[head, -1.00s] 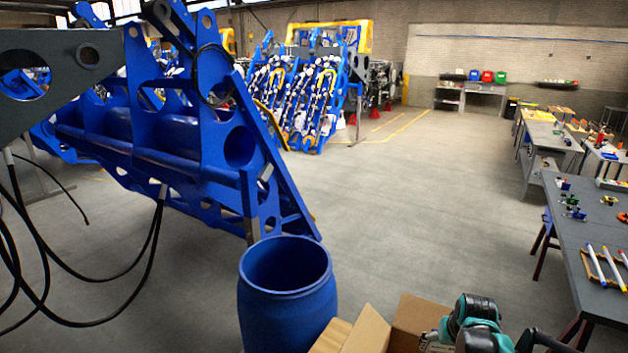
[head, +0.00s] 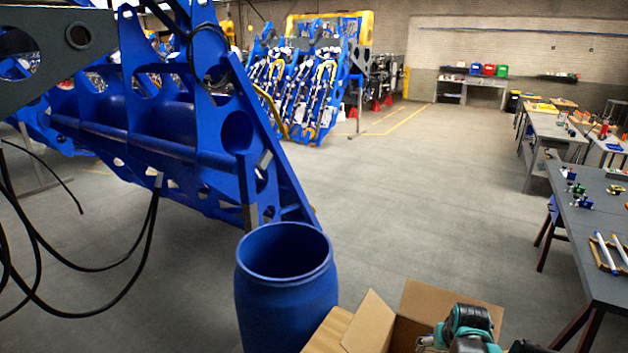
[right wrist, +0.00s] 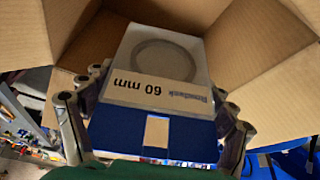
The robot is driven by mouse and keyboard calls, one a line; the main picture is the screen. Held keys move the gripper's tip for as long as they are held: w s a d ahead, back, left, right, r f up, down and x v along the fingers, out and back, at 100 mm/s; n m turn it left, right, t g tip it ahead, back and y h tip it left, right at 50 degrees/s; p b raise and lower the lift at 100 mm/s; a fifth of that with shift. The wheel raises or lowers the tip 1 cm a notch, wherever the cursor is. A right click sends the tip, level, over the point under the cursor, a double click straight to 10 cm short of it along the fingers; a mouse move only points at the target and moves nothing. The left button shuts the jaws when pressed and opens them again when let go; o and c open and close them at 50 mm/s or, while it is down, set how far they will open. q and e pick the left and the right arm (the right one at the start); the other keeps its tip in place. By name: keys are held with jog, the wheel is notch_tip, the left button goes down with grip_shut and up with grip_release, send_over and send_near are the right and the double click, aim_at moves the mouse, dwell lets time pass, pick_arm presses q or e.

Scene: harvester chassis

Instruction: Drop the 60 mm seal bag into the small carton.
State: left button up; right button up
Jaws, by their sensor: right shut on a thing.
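The 60 mm seal bag (right wrist: 160,75) is a flat clear-and-white packet with a blue lower band, a ring outline and printed "60 mm". My right gripper (right wrist: 155,118) is shut on the bag, with fingers at both sides of its blue end. The open cardboard carton (right wrist: 265,75) is behind and around the bag in the right wrist view. In the head view, the carton (head: 371,322) stands at the bottom with its flaps spread. My right gripper (head: 428,342) is over its right side there, and the bag is hidden. My left gripper is not in view.
A blue open barrel (head: 285,290) stands just left of the carton. A large blue chassis frame (head: 205,150) with hanging black hoses fills the left. A grey table (head: 590,225) with small parts is at the right. The floor between is clear.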

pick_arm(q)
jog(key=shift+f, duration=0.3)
pick_arm(e)
jog(key=shift+f, duration=0.4)
jog(key=o, duration=0.9)
jog(key=v, duration=1.2)
jog(key=shift+s, duration=0.1)
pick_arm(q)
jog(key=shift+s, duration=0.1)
pick_arm(e)
jog(key=shift+f, duration=0.15)
